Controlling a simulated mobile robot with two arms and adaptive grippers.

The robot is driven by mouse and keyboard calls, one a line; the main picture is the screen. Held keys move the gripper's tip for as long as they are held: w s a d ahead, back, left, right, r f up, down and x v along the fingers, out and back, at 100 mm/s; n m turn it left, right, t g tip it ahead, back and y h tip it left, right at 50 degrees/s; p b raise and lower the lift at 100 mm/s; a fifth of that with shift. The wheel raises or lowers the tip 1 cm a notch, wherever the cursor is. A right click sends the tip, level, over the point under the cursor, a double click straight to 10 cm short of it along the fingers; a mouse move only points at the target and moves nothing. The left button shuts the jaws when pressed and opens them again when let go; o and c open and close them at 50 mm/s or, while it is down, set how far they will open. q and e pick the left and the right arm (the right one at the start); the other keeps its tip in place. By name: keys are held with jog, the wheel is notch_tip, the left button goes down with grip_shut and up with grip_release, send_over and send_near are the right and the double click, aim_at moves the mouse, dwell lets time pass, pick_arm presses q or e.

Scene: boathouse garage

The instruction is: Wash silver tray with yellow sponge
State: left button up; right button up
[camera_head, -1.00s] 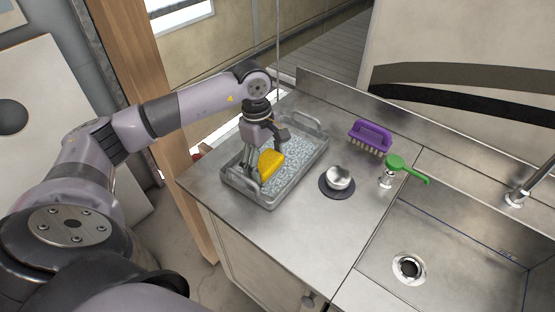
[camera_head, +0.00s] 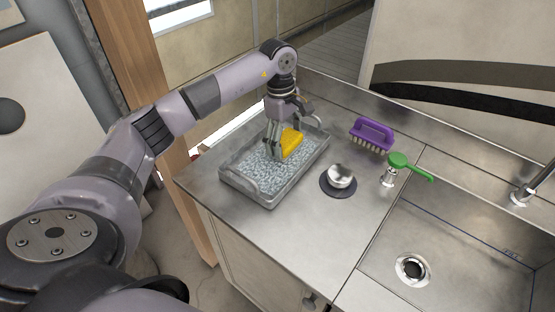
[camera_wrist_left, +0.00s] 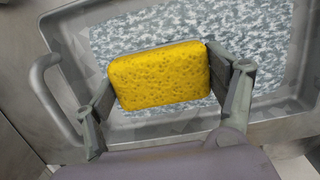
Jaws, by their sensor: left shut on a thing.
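The silver tray (camera_head: 268,203) lies on the metal counter at its left end, with handles at its two ends and a mottled grey-white patch over its floor. The tray also fills much of the left wrist view (camera_wrist_left: 60,85). My left gripper (camera_head: 278,152) is over the far part of the tray, shut on the yellow sponge (camera_head: 292,142). In the left wrist view the sponge (camera_wrist_left: 160,76) sits between the two fingers (camera_wrist_left: 160,95), low over the tray floor. I cannot tell whether it touches the floor. My right gripper is not in view.
A small silver bowl-like item (camera_head: 340,176) on a dark round mat stands right of the tray. Behind are a purple brush (camera_head: 372,133) and a green-handled tool (camera_head: 408,165). A sink basin with a drain (camera_head: 412,268) and a faucet (camera_head: 530,190) lie at right. The front counter is clear.

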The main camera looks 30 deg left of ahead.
aim_at(266, 171)
pick_arm(q)
jog(key=shift+w, duration=0.55)
jog(key=shift+s+a, duration=0.1)
jog(key=shift+s, duration=4.9)
jog(key=shift+w+f+b, duration=0.2)
jog(key=shift+w+b, duration=0.7)
jog(key=shift+w, duration=4.05)
jog(key=shift+s, duration=0.5)
jog(key=shift+s+a, duration=0.1)
jog(key=shift+s, duration=4.4)
jog(key=shift+w+r, duration=0.2)
jog(key=shift+w, duration=0.65)
jog(key=shift+w+r, duration=0.25)
jog(key=shift+w, duration=0.65)
jog(key=shift+w+r, duration=0.2)
jog(key=shift+w, duration=0.65)
jog(key=shift+r+p, duration=3.15)
jog(key=shift+r, duration=1.4)
